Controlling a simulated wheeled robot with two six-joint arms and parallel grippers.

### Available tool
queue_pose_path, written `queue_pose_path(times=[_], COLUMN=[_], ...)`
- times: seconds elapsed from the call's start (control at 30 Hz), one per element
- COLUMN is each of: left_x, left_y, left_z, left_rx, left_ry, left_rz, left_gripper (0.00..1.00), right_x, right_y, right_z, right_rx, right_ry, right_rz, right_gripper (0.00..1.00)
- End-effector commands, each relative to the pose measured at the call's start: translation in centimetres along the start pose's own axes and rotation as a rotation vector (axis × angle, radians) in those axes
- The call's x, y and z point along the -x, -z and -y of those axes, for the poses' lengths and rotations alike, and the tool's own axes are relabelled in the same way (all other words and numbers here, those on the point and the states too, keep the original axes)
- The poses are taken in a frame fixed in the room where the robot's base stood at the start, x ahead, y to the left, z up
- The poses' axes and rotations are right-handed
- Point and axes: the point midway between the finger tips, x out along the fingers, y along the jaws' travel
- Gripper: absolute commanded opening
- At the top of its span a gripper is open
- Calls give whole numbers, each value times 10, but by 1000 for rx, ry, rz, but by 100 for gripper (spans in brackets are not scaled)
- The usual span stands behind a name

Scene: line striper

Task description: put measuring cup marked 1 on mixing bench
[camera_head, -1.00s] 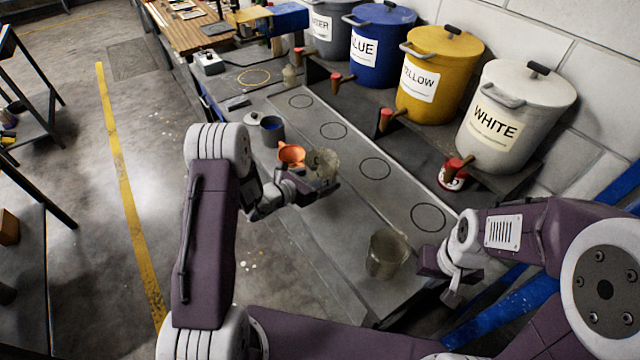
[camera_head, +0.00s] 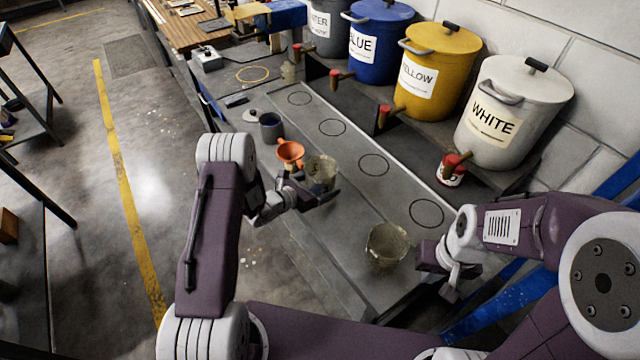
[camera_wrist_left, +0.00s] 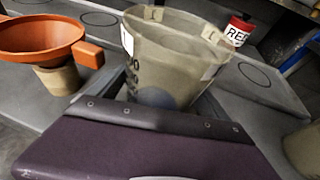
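A translucent grey measuring cup (camera_head: 321,168) is upright at my left gripper (camera_head: 322,196), above the grey bench (camera_head: 300,235). In the left wrist view the cup (camera_wrist_left: 165,65) sits between the dark fingers (camera_wrist_left: 160,118), with dark print and a pale label on its side; its number is not readable. The gripper appears shut on it. Its base is hidden, so any gap to the bench cannot be told. A second translucent cup (camera_head: 386,248) stands on the near bench, left of my right gripper (camera_head: 440,275), whose finger opening is unclear.
An orange funnel (camera_head: 290,152) and a dark grey cup (camera_head: 271,130) stand beyond the left gripper. Lidded white (camera_head: 520,95), yellow (camera_head: 440,50) and blue (camera_head: 384,22) pots line the right shelf. A red-labelled can (camera_head: 450,177) sits below a tap. Ringed spots are empty.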

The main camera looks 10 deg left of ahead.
Motion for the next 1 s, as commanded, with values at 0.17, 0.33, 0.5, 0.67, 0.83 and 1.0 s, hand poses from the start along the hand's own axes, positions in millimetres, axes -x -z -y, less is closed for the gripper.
queue_pose_path(times=[0.17,0.33,0.5,0.67,0.83,1.0], left_x=[0,12,46,79,109,121], left_y=[-1,-3,-2,-2,-3,-3], left_z=[0,-1,-2,-2,-2,0], left_rx=[0,1,1,1,1,0], left_ry=[0,-2,-4,-4,-4,-1], left_rz=[0,-1,0,0,0,0], left_gripper=[89,89,89,89,89,89], right_x=[1,2,-3,-8,-11,-12], right_y=[0,0,0,-1,-1,-1], right_z=[0,0,0,0,0,0], right_rx=[0,0,0,0,0,0], right_ry=[0,0,0,0,0,0], right_rz=[0,0,0,0,0,0], right_gripper=[0,0,0,0,0,0])
